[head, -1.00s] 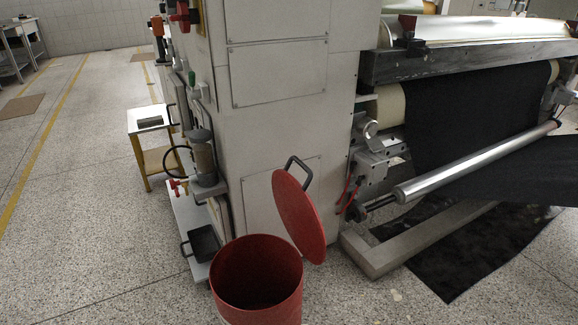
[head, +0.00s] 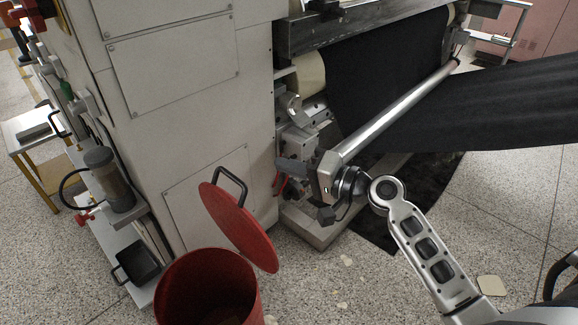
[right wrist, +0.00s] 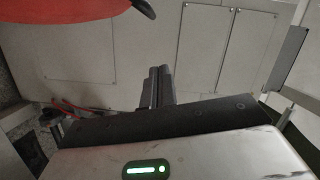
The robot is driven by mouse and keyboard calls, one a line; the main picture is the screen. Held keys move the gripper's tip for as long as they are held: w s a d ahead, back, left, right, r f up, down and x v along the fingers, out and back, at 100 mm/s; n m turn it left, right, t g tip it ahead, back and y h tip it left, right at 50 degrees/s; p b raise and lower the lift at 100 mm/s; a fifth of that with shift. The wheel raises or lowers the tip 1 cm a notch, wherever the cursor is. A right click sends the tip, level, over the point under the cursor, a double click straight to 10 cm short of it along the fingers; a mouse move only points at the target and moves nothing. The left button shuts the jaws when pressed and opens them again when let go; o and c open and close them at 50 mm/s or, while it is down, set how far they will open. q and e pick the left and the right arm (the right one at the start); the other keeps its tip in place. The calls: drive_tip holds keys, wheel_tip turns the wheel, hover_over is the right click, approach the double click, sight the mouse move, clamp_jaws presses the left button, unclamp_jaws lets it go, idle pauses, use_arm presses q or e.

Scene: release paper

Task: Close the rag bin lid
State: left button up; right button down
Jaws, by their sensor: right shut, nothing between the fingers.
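The red rag bin (head: 252,308) stands at the bottom of the head view, its mouth uncovered. Its round red lid (head: 240,229) is raised and tilted at the bin's right rear edge, with a black handle (head: 233,184) on its far face. My right gripper (head: 284,165) is shut and empty, to the right of the lid and apart from it. In the right wrist view, the shut fingers (right wrist: 157,80) point forward, with the lid (right wrist: 60,8) at the top left and its handle (right wrist: 145,8) at the top edge. My left gripper is out of view.
A pale machine cabinet (head: 175,75) stands close behind the bin and lid. A metal roller (head: 395,115) and black sheet (head: 480,105) lie behind my right arm. A shelf with a black tray (head: 137,262) is left of the bin. Speckled floor is open in front.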

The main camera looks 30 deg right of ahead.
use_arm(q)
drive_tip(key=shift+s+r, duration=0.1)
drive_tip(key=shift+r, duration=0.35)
use_arm(e)
drive_tip(key=w+a+f, duration=0.1)
drive_tip(key=w+a, duration=0.2)
drive_tip(key=a, duration=0.4)
drive_tip(key=shift+w+a+f, duration=0.15)
drive_tip(key=shift+w+f, duration=0.2)
drive_tip(key=shift+w, duration=0.05)
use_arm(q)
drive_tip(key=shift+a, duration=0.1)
